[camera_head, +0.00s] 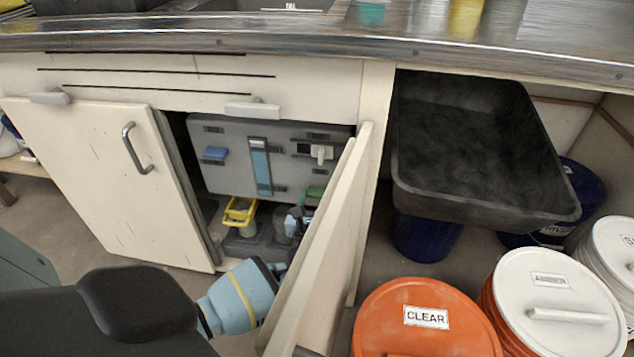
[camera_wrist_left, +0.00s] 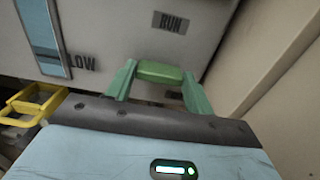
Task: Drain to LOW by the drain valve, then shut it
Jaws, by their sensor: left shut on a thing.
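A grey panel (camera_head: 228,178) stands inside the open cabinet under the counter. Its tall blue sight gauge (camera_head: 261,168) also shows in the left wrist view (camera_wrist_left: 38,35), with a LOW label (camera_wrist_left: 82,62) beside its lower part. I cannot tell the exact liquid level. A green handle (camera_head: 315,191) is at the panel's lower right, below a RUN label (camera_wrist_left: 170,22). In the left wrist view, the green fingers of my left gripper (camera_wrist_left: 160,76) are shut on this green handle (camera_wrist_left: 160,69). The cabinet door hides much of that gripper in the head view.
The open right door (camera_head: 318,255) stands close beside my left arm; the left door (camera_head: 95,170) is also open. A yellow handle (camera_head: 240,210) is below the gauge. Blue (camera_head: 215,153) and white (camera_head: 321,153) levers are on the panel. A black tray (camera_head: 480,205) and lidded buckets (camera_head: 425,320) stand right.

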